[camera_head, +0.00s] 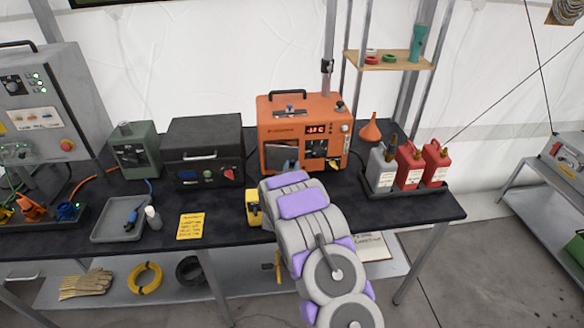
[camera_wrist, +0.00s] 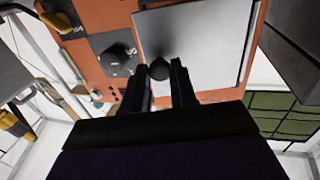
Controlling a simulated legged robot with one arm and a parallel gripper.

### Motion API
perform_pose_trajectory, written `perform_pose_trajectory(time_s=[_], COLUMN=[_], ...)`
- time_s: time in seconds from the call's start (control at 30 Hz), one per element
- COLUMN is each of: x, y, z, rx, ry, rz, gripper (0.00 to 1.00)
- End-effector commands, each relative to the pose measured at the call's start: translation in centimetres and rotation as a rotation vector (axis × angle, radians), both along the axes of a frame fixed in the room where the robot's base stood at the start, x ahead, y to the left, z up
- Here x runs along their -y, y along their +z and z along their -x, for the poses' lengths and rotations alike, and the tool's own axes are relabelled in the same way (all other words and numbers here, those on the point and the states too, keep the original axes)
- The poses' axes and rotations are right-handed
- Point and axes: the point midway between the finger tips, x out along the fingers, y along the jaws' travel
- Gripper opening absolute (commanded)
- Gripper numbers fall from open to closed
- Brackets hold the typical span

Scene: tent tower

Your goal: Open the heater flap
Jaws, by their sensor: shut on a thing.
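The orange heater (camera_head: 302,128) stands on the dark table, with a lit display on its front. Its grey flap (camera_head: 279,157) is at the lower left of the front, partly hidden by my arm. In the wrist view the flap (camera_wrist: 195,45) is a flat grey metal plate on the orange front, with a dark round knob (camera_wrist: 159,69) near its edge. My gripper (camera_wrist: 160,75) has its two dark fingers on either side of this knob and is shut on it. In the head view my arm hides the fingers.
A black case (camera_head: 205,150) stands left of the heater. A tray with a grey can and red cans (camera_head: 410,165) is to the right, beside an orange funnel (camera_head: 370,129). A yellow object (camera_head: 253,208) sits close to my arm at the table's front.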

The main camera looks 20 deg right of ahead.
Motion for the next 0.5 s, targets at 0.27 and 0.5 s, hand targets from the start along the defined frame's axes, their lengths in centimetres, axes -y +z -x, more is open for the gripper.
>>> perform_pose_trajectory(time_s=[0.27, 0.5], x=[-0.01, 0.01], y=[0.09, 0.0], z=[-0.1, -0.11], rx=[0.003, 0.001], ry=[0.001, 0.001], rz=[0.001, 0.001], gripper=[0.43, 0.51])
